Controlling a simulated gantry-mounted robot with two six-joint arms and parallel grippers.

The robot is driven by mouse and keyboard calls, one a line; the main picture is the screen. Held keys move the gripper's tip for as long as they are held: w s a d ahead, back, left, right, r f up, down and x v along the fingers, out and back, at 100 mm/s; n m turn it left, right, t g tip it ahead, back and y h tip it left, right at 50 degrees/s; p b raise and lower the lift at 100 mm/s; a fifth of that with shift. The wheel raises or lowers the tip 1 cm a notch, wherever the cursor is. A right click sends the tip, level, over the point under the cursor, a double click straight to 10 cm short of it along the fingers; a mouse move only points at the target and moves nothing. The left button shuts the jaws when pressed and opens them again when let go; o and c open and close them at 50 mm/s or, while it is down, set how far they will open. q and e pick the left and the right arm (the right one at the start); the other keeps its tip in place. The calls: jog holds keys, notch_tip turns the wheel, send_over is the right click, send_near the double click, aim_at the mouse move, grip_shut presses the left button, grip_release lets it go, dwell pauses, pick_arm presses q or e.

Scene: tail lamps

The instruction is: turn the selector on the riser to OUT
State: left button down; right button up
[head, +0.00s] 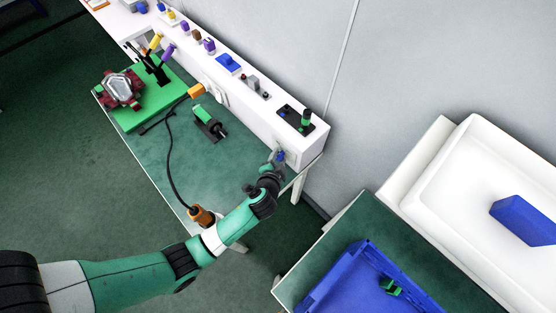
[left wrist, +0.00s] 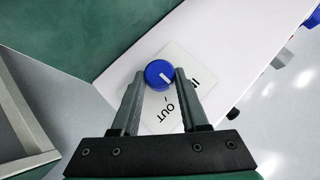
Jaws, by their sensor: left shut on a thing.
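The selector is a round blue knob (left wrist: 159,74) with a white pointer mark, set on a white label plate (left wrist: 157,117) on the riser. It also shows small in the head view (head: 281,156) on the end of the white riser (head: 300,147). The other word, at the right, is partly hidden by a finger. I cannot tell exactly which word the pointer faces. My left gripper (head: 276,157) is shut on the knob, one finger on each side (left wrist: 158,82). My right gripper is out of view.
Small parts line the riser top. A blue crate (head: 330,277) and white tray (head: 430,165) are at the right.

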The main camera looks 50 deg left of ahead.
pick_arm(q)
jog(key=shift+d+f+m+y+b, duration=0.15)
jog(key=shift+f+m+y+b, duration=0.4)
jog(key=shift+b, duration=0.45)
jog(key=shift+r+y, duration=0.15)
jog(key=shift+y, duration=0.3)
jog(key=shift+r+m+t, duration=0.1)
jog(key=shift+m+t, duration=0.15)
jog(key=shift+t, duration=0.05)
jog(key=shift+r+m+y, duration=0.1)
jog(key=shift+m+y, duration=0.3)
jog(key=shift+y, duration=0.3)
jog(key=shift+m+t+y+p, duration=0.3)
jog(key=shift+t+y+p, duration=0.1)
jog(key=shift+p, duration=0.2)
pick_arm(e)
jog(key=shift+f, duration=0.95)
pick_arm(q)
jog(key=shift+c, duration=2.1)
grip_release()
